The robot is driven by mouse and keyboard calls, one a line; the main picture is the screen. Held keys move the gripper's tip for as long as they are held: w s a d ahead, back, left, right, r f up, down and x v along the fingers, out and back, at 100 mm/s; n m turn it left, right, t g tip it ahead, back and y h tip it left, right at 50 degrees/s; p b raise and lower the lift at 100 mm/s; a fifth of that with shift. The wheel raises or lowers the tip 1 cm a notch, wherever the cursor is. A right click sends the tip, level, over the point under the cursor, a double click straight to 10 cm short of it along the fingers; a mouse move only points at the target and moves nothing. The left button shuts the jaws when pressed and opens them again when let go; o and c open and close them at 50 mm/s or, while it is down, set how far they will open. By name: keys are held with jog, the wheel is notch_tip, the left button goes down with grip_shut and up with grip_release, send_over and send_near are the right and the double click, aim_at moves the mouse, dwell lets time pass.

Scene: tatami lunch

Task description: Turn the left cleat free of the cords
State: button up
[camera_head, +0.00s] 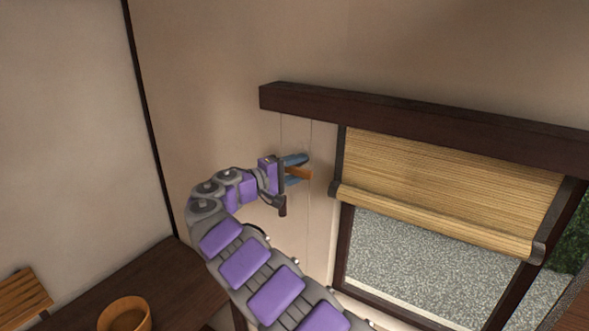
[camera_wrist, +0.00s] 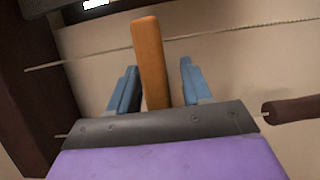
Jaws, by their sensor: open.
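An orange-brown wooden bar, which I take to be the left cleat (camera_wrist: 150,50), stands between the blue fingers of my gripper (camera_wrist: 158,68) in the wrist view. A gap shows on each side of it, so the fingers are open around it and not closed on it. In the head view my gripper (camera_head: 303,170) is at the wall left of the window, with the cleat (camera_head: 299,174) between its fingers. One thin cord (camera_wrist: 245,30) passes behind the cleat. A second cord (camera_head: 281,133) ends in a dark pull (camera_wrist: 295,110); my gripper hides part of it.
A dark beam (camera_head: 420,117) runs above the window, with a half-lowered bamboo blind (camera_head: 450,185) under it. A dark wooden counter (camera_head: 165,285) with an orange-brown bowl (camera_head: 125,312) is at lower left. The wall left of the cords is bare.

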jog(key=shift+d, duration=0.3)
jog(key=shift+a, duration=0.5)
jog(key=c, duration=0.5)
jog(key=shift+d, duration=0.1)
grip_shut()
